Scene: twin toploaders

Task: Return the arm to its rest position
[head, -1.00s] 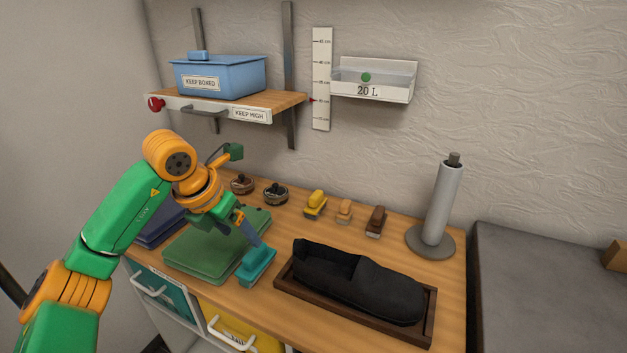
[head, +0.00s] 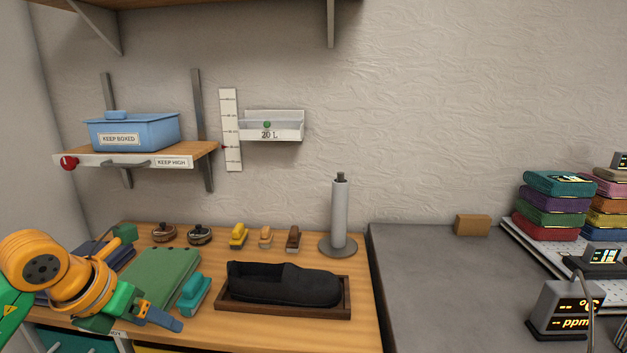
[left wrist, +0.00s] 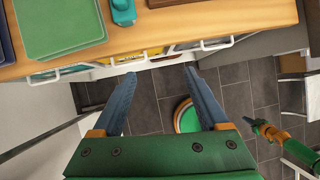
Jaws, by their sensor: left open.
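My left gripper (head: 163,317) is at the lower left of the head view, low by the front edge of the wooden bench (head: 360,325). In the left wrist view its two blue fingers (left wrist: 160,82) are spread wide with nothing between them, pointing over the dark floor. A teal block-like item (head: 194,293) stands on the bench beside the green folded cloths (head: 160,275), apart from the gripper. It also shows at the top of the left wrist view (left wrist: 123,12). A green and orange arm part (left wrist: 268,130), seemingly of my right arm, shows at right there; its jaws are unclear.
A black shoe-like item (head: 285,285) lies in a wooden tray (head: 325,312). A grey post (head: 339,215) and several small brushes stand behind. The blue box (head: 150,132) sits on the shelf. Drawer handles (left wrist: 205,44) jut out below the bench edge. The grey counter (head: 430,270) is mostly clear.

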